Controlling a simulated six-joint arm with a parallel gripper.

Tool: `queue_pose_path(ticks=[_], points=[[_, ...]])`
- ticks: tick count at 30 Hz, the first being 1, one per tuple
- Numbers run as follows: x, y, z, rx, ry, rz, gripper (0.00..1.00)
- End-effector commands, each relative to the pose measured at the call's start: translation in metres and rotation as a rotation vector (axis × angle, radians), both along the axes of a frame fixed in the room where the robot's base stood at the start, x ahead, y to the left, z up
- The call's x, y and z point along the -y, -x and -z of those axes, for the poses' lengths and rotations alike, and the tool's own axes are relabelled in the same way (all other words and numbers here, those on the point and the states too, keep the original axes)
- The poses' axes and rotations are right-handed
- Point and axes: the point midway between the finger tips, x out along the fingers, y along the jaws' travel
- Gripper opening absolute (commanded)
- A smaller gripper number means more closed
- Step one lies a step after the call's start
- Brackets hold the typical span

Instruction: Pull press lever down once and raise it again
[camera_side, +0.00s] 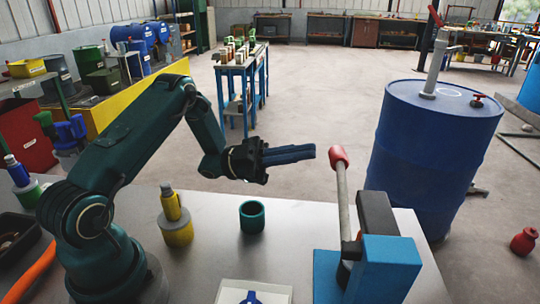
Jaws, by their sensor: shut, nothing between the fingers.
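The press (388,266) stands at the right end of the metal table, with a blue body and base and a dark grey upper part. Its lever (343,200) is a grey rod with a red knob (339,156) on top, and it stands nearly upright. My gripper (313,152) is shut and empty, with its fingers pointing right toward the red knob. A small gap shows between the fingertips and the knob, though depth is hard to judge.
A green cup (252,217) stands on the table (205,240) below my gripper. A yellow bottle (171,205) stands left of it. A white tray (285,292) lies at the front edge. A blue drum (432,150) stands on the floor behind the press.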

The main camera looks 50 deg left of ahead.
Motion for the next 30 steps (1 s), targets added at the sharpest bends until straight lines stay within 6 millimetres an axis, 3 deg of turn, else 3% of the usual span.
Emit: queue_pose_path(ticks=[11, 16, 23, 30], points=[[-0.009, 0.005, 0.002, 0.009, 0.004, 0.002, 0.0], [-0.003, 0.005, -0.009, 0.038, -0.015, 0.014, 0.65], [0.027, -0.008, -0.06, 0.148, -0.133, -0.02, 0.67], [0.055, -0.033, -0.123, 0.194, -0.271, -0.23, 0.67]])
